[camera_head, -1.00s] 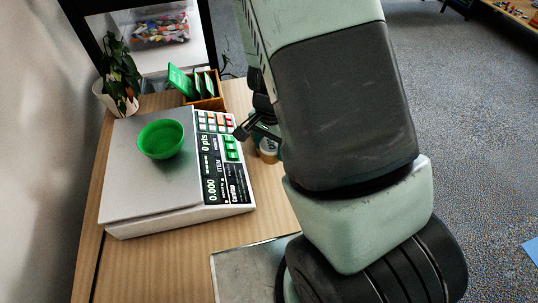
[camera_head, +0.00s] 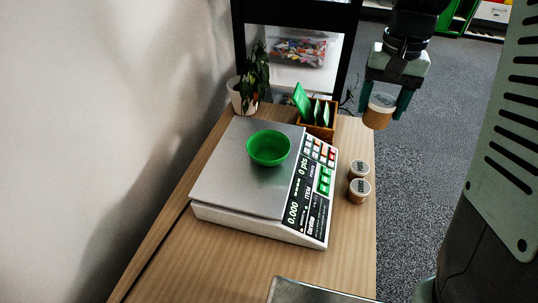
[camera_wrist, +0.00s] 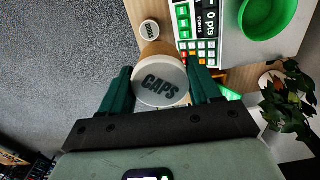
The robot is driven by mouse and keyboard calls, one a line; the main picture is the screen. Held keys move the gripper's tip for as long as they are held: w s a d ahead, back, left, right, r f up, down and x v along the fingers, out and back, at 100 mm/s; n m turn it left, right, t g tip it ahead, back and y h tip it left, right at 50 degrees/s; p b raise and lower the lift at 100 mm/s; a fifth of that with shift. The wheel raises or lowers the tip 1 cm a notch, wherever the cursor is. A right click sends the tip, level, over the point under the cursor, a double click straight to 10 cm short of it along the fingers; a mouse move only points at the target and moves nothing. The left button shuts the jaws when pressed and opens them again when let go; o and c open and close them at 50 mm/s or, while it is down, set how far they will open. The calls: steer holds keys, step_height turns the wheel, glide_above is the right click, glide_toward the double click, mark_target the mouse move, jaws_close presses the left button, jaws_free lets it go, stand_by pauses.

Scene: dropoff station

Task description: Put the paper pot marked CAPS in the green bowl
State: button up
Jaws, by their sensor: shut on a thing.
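My gripper (camera_head: 387,101) is shut on a paper pot marked CAPS (camera_head: 378,115) and holds it in the air beyond the right edge of the table. In the wrist view the pot's white lid with the word CAPS (camera_wrist: 160,83) faces the camera between the green fingers. The green bowl (camera_head: 269,159) stands on the metal plate of the scale, left of and apart from my gripper. The bowl shows at the top right of the wrist view (camera_wrist: 266,30). Its visible inside looks empty.
Two other lidded pots, one (camera_head: 359,169) behind the other (camera_head: 358,191), stand right of the scale (camera_head: 230,185). A wooden box with green packets (camera_head: 318,129) and a potted plant (camera_head: 251,83) stand behind the scale. A metal tray (camera_head: 310,293) lies at the front.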

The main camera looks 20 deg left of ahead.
steer(key=shift+n, duration=0.5)
steer(key=a, duration=0.3)
steer(key=w+a+f, duration=0.1)
steer(key=a, duration=0.2)
steer(key=w+a+f, duration=0.1)
steer(key=a, duration=0.3)
steer(key=shift+w+a+f, duration=0.1)
steer(key=shift+w+f, duration=0.05)
steer(key=shift+w, duration=0.05)
glide_above(268, 156)
step_height(268, 156, down, 12)
steer(key=shift+s, duration=0.1)
steer(key=shift+f, duration=2.05)
steer(key=o, duration=0.9)
steer(key=shift+f, duration=0.1)
